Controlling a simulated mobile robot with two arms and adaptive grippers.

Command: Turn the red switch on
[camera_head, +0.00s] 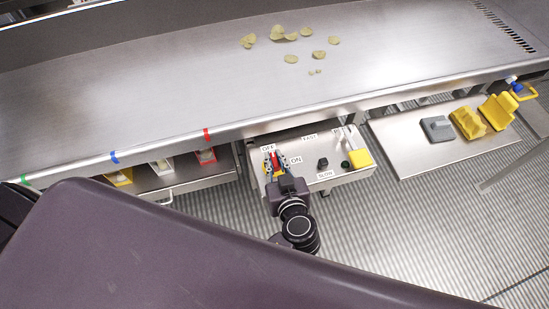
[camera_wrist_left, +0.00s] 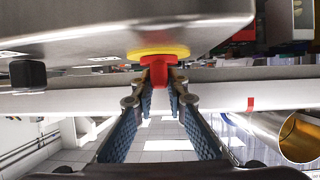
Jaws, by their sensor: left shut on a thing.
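The red switch (camera_head: 275,154) sits on a yellow round base on the metal control panel (camera_head: 262,180), between the OFF label (camera_head: 268,148) and the ON label (camera_head: 296,160). My left gripper (camera_head: 276,161) reaches it from the front and is shut on it. In the left wrist view the red switch (camera_wrist_left: 158,72) hangs from its yellow base (camera_wrist_left: 158,52), with the fingertips of my left gripper (camera_wrist_left: 160,97) on both sides of it. The fingers partly hide the switch in the head view, so its exact angle is hard to tell. My right gripper is not in view.
The panel also holds a black knob (camera_head: 322,163), a green button (camera_head: 345,164) and a yellow box (camera_head: 361,158). A long metal trough (camera_head: 150,100) with several chips runs behind. A shelf (camera_head: 410,160) at right holds a grey piece (camera_head: 437,128) and yellow scoops (camera_head: 468,122).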

